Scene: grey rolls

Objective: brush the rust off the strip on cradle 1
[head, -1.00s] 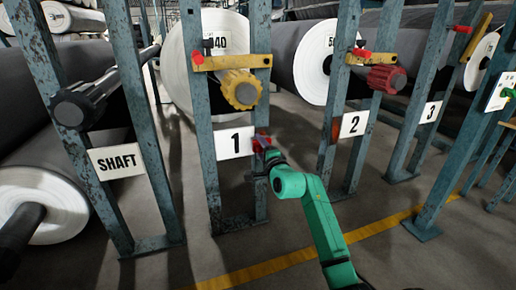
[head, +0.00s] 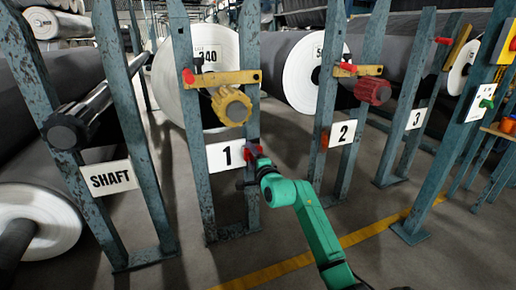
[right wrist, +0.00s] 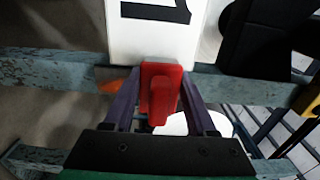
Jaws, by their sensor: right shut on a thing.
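Cradle 1 is the blue-grey post frame (head: 203,190) with the white "1" sign (head: 221,155). My right gripper (head: 252,152) is at its right-hand post, just right of the sign. In the right wrist view my right gripper (right wrist: 160,80) is shut on a red block-like thing (right wrist: 162,95), which lies against or just in front of the worn post (right wrist: 70,72), below the sign (right wrist: 155,35). A small orange patch (right wrist: 113,87) shows on the post beside the red thing; I cannot tell whether it is rust. The left gripper is out of view.
Above the sign are a yellow bar (head: 235,77) and yellow handwheel (head: 232,105). Cradle 2 (head: 322,150) stands to the right, the SHAFT frame (head: 110,178) to the left. Large grey rolls (head: 275,60) fill the back. The floor (head: 385,235) in front is clear.

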